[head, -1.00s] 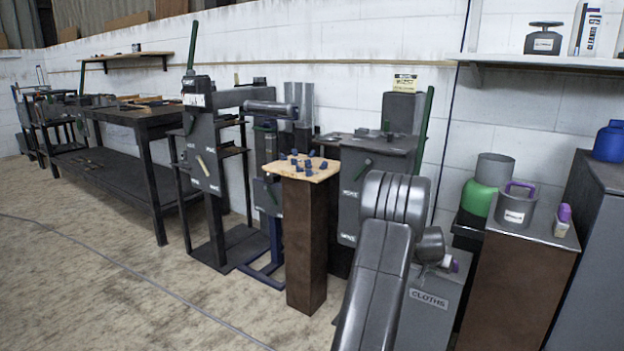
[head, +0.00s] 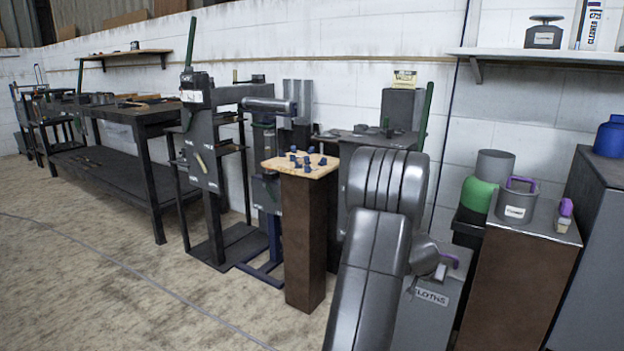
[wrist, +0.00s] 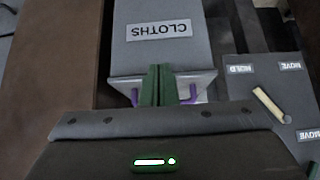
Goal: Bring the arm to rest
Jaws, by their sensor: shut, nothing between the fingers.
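My gripper shows in the wrist view (wrist: 158,88) as two green fingers set together, shut with nothing between them. Beyond the fingers is the grey bin with a CLOTHS label (wrist: 160,31), upside down in that view; a purple-edged pale item shows on both sides of the fingers. In the head view my grey arm rises at the lower middle and hides part of the CLOTHS bin (head: 428,312). The gripper's fingers are not clearly seen there.
A brown pedestal with a wooden top (head: 300,166) holds several blue pieces, left of my arm. A grey pot (head: 516,203) stands on a brown cabinet at right. A dark workbench (head: 140,115) stands at left. The floor (head: 110,270) at front left is clear apart from a cable.

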